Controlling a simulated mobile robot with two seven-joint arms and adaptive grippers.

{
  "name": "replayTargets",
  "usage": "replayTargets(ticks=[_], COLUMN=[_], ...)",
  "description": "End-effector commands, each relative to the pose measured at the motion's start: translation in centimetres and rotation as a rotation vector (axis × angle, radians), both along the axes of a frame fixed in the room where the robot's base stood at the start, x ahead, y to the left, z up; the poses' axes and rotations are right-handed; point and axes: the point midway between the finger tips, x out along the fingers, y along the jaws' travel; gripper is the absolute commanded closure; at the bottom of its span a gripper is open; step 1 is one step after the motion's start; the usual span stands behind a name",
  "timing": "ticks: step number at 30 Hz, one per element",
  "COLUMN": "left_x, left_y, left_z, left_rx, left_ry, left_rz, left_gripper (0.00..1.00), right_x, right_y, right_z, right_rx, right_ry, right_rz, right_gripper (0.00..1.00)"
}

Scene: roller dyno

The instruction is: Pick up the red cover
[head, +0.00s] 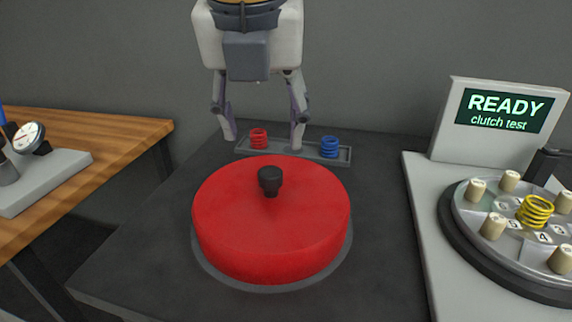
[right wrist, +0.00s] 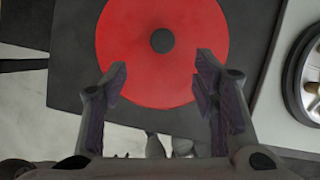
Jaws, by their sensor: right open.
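The red cover (head: 235,225) is a round red lid with a black knob (head: 270,181) on its top. It sits flat on a grey ring on the dark table. It also shows from above in the right wrist view (right wrist: 125,45), with the knob (right wrist: 162,40) above the gap between the fingers in the picture. My right gripper (head: 263,142) is open and empty, pointing down. In the head view its fingertips appear above and beyond the knob, apart from it. The fingers (right wrist: 162,75) also show spread in the wrist view. My left gripper is out of view.
A grey tray (head: 315,159) behind the cover holds a red spring (head: 258,138) and a blue spring (head: 330,147). At right, a screen (head: 505,110) reads READY, clutch test, beside a round pegged plate (head: 480,222) with a yellow spring (head: 535,210). A wooden bench (head: 110,130) with a dial gauge stands at left.

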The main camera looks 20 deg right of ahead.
Motion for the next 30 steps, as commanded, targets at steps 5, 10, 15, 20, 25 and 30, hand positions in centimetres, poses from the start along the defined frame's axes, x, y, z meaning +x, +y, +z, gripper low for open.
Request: replayTargets(ticks=[5,10,15,20,25,30], left_x=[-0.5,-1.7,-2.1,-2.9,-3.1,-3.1], left_y=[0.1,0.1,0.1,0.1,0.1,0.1], left_z=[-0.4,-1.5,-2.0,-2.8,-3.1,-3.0], left_rx=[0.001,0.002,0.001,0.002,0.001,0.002], left_ry=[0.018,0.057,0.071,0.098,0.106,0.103], left_rz=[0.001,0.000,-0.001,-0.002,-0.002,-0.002], left_gripper=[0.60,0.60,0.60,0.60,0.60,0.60], right_x=[0.5,1.8,2.6,3.7,4.3,4.3], right_y=[-0.1,-0.7,-1.1,-1.9,-2.1,-2.1], right_z=[-1.5,-5.4,-7.1,-10.1,-11.3,-11.1], right_rx=[-0.001,-0.002,-0.001,-0.001,-0.002,-0.002], right_ry=[0.007,0.011,0.006,0.009,0.002,-0.001], right_rz=[0.004,0.003,0.002,0.002,0.003,0.003], right_gripper=[0.46,0.46,0.46,0.46,0.46,0.46])
